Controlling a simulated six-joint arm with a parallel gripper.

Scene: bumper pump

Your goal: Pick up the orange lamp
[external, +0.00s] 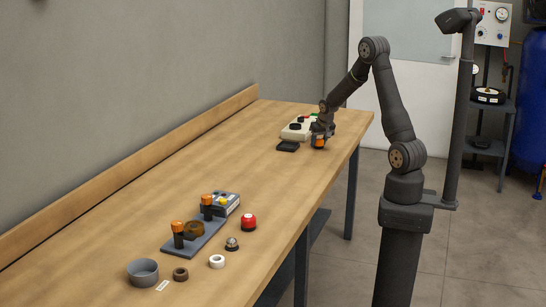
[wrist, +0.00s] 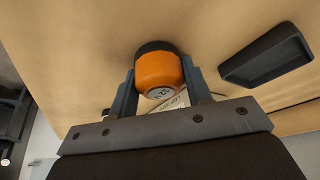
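The orange lamp (wrist: 158,72), an orange cap with a pale marked end and a black collar, sits between the two fingers of my gripper (wrist: 159,80) in the wrist view. Both fingers appear to touch its sides, so my gripper looks shut on it. In the external view the lamp (external: 319,142) shows under my gripper (external: 320,135), low at the far end of the table. Whether its base touches the table is unclear.
A shallow black tray (external: 288,146) lies left of the lamp, also in the wrist view (wrist: 268,58). A pale control box (external: 295,132) stands behind. Nearer are a grey plate (external: 199,244) with orange-topped posts, a red button (external: 249,222), a grey bowl (external: 143,274) and rings. The mid-table is clear.

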